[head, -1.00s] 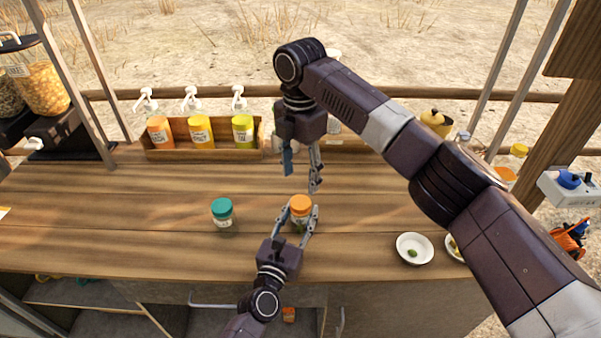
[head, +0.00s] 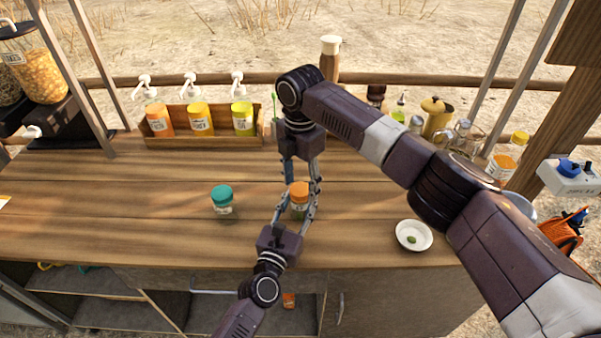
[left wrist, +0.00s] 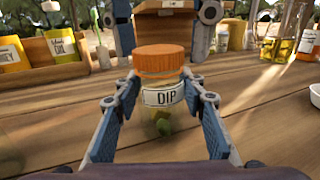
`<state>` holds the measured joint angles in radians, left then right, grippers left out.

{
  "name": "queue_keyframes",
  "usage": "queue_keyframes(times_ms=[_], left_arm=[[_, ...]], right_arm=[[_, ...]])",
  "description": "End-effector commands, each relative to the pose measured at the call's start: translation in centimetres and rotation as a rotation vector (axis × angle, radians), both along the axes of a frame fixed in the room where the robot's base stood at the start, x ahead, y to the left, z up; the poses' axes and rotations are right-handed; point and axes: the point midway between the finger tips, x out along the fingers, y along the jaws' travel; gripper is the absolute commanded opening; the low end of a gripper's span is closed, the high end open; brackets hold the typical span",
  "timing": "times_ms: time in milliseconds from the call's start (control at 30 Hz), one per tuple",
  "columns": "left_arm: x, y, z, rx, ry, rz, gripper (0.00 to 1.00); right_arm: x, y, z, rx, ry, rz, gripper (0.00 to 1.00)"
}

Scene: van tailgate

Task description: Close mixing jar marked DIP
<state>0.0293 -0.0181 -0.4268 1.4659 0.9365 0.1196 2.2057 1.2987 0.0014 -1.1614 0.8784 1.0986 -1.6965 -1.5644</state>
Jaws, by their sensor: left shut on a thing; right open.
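The DIP jar (left wrist: 165,97) stands upright on the wooden counter, clear with a white label and green bits inside. Its orange lid (left wrist: 162,62) sits on top; whether it is tightened I cannot tell. The lid also shows in the head view (head: 299,190). My left gripper (head: 296,212) is shut on the jar's body from the front, below the lid. My right gripper (head: 301,178) is open and points down from above, its fingers on either side of the lid; contact with it is unclear. In the left wrist view its fingers show behind and beside the lid.
A teal-lidded jar (head: 222,200) stands to the left. A white bowl (head: 401,245) with a green bit is to the right. Bottles and a yellow pot (head: 437,118) are at the back right.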

Motion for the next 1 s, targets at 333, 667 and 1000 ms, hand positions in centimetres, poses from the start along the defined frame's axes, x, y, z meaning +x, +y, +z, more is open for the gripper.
queue_keyframes(times_ms=[333, 667, 1000], left_arm=[[0.01, 0.00, 0.02, 0.000, 0.000, 0.000, 0.00], [0.01, 0.01, 0.02, 0.000, 0.000, 0.000, 0.00], [0.02, 0.02, 0.01, 0.000, 0.000, 0.000, 0.00]], right_arm=[[0.02, 0.01, -0.47, 0.001, -0.001, 0.000, 0.51], [0.01, 0.01, -0.45, 0.001, -0.001, 0.000, 0.17], [-0.11, 0.08, -0.54, 0.001, 0.003, -0.168, 0.07]])
